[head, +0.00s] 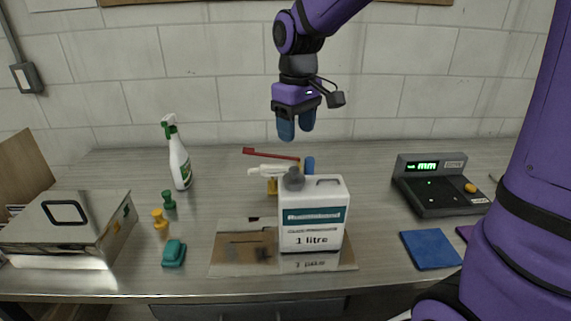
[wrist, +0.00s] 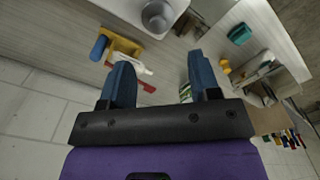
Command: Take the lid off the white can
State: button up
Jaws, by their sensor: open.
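The white can (head: 313,214) stands upright on a shiny plate on the bench, with "1 litre" on its front. Its grey round lid (head: 293,179) sits on top at the left, beside the can's handle. In the wrist view the lid (wrist: 158,16) shows at the top, on the white can (wrist: 177,8). My gripper (head: 296,134) hangs above and behind the can, fingers pointing down, apart from it. In the wrist view the blue fingers of my gripper (wrist: 162,82) are spread, with nothing held between them.
Behind the can are a yellow stand (head: 272,186), a white tube (head: 272,171) and a red toothbrush (head: 270,154). A spray bottle (head: 178,155), teal object (head: 173,253) and metal box (head: 68,222) are left. A display unit (head: 441,184) and blue cloth (head: 430,249) are right.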

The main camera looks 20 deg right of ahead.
send_over(294, 168)
notch_tip(294, 168, down, 5)
jog(key=shift+a, duration=0.15)
jog(key=shift+f, duration=3.1)
jog(key=c, duration=1)
